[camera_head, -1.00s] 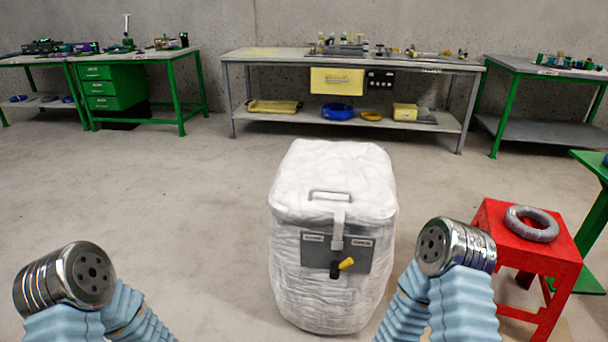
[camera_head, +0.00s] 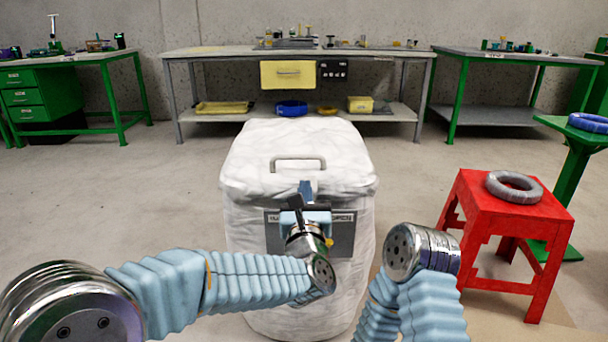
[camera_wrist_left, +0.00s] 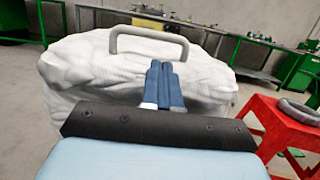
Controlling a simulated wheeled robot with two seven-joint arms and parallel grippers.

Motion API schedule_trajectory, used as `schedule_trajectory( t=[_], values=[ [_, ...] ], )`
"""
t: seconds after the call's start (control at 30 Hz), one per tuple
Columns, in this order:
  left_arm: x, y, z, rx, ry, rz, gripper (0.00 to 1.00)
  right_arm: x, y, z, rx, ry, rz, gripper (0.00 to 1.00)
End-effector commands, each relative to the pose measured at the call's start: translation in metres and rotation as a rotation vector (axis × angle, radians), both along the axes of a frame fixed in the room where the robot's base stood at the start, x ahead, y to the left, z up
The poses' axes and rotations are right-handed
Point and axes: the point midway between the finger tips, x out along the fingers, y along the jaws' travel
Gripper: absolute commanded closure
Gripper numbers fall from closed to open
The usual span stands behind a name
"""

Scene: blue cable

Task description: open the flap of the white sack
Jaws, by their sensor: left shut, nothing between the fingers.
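The white sack (camera_head: 298,150) stands on the floor in front of me, its top flap lying closed. A grey handle (camera_head: 298,163) sits on the flap and also shows in the left wrist view (camera_wrist_left: 150,36). A dark grey panel (camera_head: 343,236) is on the front of the sack. My left gripper (camera_head: 306,188) is in front of the sack, at the upper edge of the panel and below the handle. Its blue fingers (camera_wrist_left: 163,75) are shut with nothing between them. The gripper hides most of the strap and latch. My right gripper is out of view.
A red stool (camera_head: 510,213) with a grey coil (camera_head: 514,187) stands to the right. Behind it, a blue cable coil (camera_head: 588,122) lies on a green stand (camera_head: 575,185). Workbenches (camera_head: 300,52) line the back wall. The floor left of the sack is clear.

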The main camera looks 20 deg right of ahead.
Motion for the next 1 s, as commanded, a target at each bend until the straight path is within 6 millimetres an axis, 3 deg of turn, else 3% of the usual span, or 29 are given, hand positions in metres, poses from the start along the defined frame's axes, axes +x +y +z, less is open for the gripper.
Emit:
schedule_trajectory(
  t=[0.2,0.4,0.87,1.0],
  values=[
    [0.038,-0.011,0.008,0.002,-0.001,0.0,1.0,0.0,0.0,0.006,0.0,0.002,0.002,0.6],
    [0.06,-0.017,0.012,0.004,0.0,0.0,1.0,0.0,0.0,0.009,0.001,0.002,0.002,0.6],
    [0.066,-0.019,0.013,0.005,0.002,-0.001,1.0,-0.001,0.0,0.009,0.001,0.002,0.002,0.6],
    [0.068,-0.018,0.021,0.008,0.011,0.0,1.0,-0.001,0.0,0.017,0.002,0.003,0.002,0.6]
  ],
)
